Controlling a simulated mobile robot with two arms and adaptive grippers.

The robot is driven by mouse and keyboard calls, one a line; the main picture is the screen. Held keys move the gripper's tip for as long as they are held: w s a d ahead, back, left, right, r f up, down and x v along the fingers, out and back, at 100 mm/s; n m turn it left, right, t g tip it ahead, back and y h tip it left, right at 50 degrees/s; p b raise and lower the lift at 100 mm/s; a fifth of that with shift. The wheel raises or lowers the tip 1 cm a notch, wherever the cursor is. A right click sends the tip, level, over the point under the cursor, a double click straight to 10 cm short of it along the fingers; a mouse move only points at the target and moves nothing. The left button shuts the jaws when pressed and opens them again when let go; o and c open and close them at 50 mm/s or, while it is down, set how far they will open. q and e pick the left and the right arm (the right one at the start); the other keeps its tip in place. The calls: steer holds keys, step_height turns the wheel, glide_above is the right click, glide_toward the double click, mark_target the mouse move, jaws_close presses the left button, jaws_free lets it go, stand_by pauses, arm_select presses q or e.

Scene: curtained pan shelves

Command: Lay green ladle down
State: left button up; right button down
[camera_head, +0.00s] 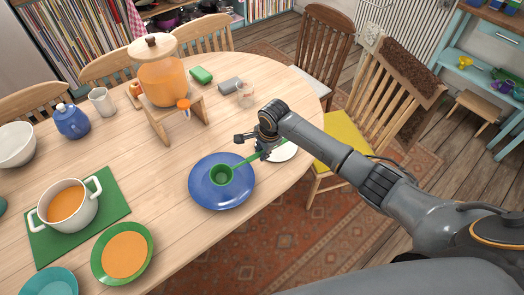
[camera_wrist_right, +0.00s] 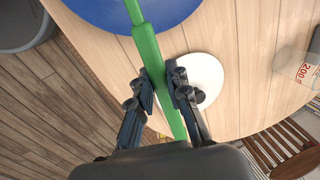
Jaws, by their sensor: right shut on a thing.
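The green ladle (camera_head: 222,175) has its round bowl over the blue plate (camera_head: 208,196) on the wooden table. Its handle (camera_wrist_right: 149,52) runs up to my right gripper (camera_head: 259,145). In the right wrist view my right gripper (camera_wrist_right: 164,90) is shut on the handle, one finger on each side. I cannot tell whether the bowl touches the plate. A small white plate (camera_wrist_right: 205,75) lies below the gripper, partly hidden by it; it also shows in the head view (camera_head: 284,152). My left gripper is not in view.
An orange drink dispenser (camera_head: 163,82) stands on a wooden stand behind. A white pot (camera_head: 67,206) of orange soup sits on a green mat (camera_head: 38,248) at left, near a green-rimmed plate (camera_head: 150,245). The table's middle is clear.

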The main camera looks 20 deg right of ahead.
steer(key=shift+r+p, duration=0.15)
steer(key=shift+p, duration=0.4)
steer(key=shift+f+b, duration=0.45)
steer(key=shift+f, duration=0.25)
steer(key=shift+s+b+x, duration=0.2)
steer(key=shift+b+x, duration=0.2)
steer(key=shift+x, duration=0.5)
steer(key=shift+s+b+x, duration=0.2)
steer(key=shift+b+x, duration=0.25)
steer(key=shift+x, duration=0.45)
steer(key=shift+s+b+x, duration=0.2)
steer(key=shift+b+x, duration=0.2)
steer(key=shift+x, duration=0.45)
steer(key=shift+d+f, duration=0.15)
steer(key=c, duration=1.6)
jaws_free()
steer(key=o, duration=0.5)
steer(key=shift+o, duration=0.2)
